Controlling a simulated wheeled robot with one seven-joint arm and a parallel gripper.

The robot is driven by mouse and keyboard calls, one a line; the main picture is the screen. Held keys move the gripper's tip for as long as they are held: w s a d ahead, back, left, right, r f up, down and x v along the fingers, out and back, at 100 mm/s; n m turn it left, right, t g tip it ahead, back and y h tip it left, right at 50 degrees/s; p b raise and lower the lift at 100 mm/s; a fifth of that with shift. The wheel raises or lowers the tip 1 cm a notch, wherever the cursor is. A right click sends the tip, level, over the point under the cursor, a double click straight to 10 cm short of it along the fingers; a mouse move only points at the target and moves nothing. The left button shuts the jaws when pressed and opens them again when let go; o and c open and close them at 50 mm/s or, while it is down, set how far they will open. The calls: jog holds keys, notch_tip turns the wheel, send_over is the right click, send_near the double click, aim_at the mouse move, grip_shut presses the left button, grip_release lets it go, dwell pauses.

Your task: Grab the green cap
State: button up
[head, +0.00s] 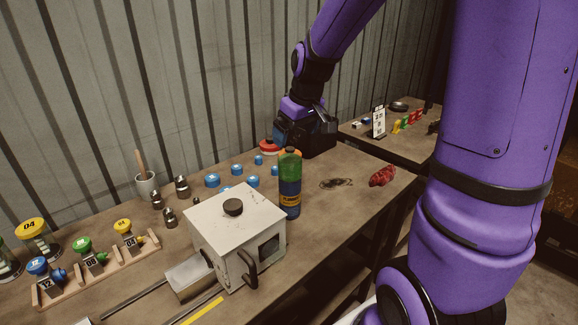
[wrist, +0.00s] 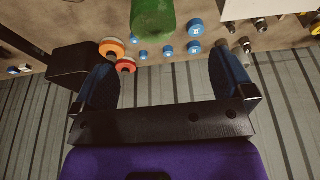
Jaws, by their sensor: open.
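A green cap (head: 83,244) tops a small fitting in the wooden rack (head: 105,275) at the left of the head view, between a blue cap (head: 38,265) and a yellow cap (head: 123,226). A bottle (head: 290,188) with a green upper part stands mid-bench; a green shape, likely this bottle, fills the top of the wrist view (wrist: 153,18). My gripper (head: 282,140) is over the bench behind the bottle, far to the right of the rack. In the wrist view its fingers (wrist: 166,80) are spread with nothing between them. The rack's green cap is not identifiable there.
A white box machine (head: 235,235) with a black knob stands between the rack and the bottle. Several blue caps (head: 212,180) lie behind it, with metal fittings (head: 182,186) and a cup (head: 146,186) to their left. A red rag-like object (head: 382,176) lies at the right.

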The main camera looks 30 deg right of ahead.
aim_at(290, 158)
jog(key=shift+w+d+f, duration=0.35)
jog(key=shift+w+f, duration=0.3)
jog(key=shift+f, duration=0.2)
jog(key=shift+x, duration=5.4)
jog(key=shift+s+d, duration=0.15)
jog(key=shift+d, duration=0.05)
jog(key=c, duration=1)
jog(key=shift+r, duration=0.15)
